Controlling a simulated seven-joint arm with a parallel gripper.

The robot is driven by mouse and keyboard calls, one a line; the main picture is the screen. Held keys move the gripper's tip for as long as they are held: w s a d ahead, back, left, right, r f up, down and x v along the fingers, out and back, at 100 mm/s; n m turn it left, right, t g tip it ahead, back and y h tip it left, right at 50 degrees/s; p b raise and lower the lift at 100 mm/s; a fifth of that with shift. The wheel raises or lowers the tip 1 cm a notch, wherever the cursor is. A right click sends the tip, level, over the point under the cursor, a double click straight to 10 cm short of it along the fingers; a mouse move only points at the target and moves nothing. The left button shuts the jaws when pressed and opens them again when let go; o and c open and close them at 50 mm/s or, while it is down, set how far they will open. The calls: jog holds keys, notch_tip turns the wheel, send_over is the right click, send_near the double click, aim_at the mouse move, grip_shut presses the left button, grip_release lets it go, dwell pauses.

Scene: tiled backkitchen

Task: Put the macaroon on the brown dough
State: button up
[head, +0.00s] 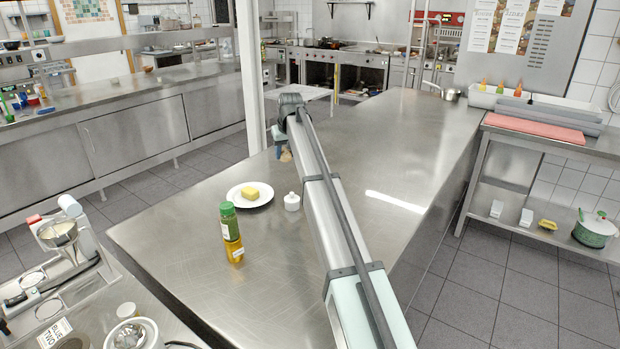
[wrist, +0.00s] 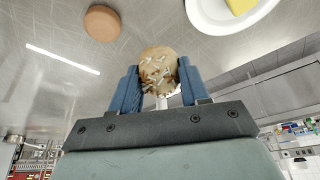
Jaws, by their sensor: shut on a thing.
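My gripper (wrist: 158,78) has its blue fingers shut on the macaroon (wrist: 158,70), a round tan piece flecked with white and dark bits. In the head view my gripper (head: 283,150) hangs at the left edge of the steel table, and only a small tan bit of the macaroon (head: 286,156) shows below it. The brown dough (wrist: 102,22), a plain flat round disc, lies on the steel surface at the upper left of the wrist view, apart from the macaroon. I do not see it in the head view, where my arm covers part of the table.
On the steel table (head: 390,140) stand a white plate (head: 239,198) with a yellow block (head: 250,192), a small white lidded pot (head: 292,202) and a green-capped bottle (head: 231,232). The plate (wrist: 205,24) also shows in the wrist view.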

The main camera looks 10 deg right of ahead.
jog(key=w+d, duration=0.3)
jog(key=d, duration=0.6)
jog(key=shift+w+d+f, duration=0.1)
jog(key=shift+f, duration=2.25)
jog(key=shift+w+d+f, duration=0.1)
jog(key=shift+f, duration=2.25)
jog(key=o, duration=1)
jog(key=shift+f, duration=0.1)
jog(key=v, duration=1.2)
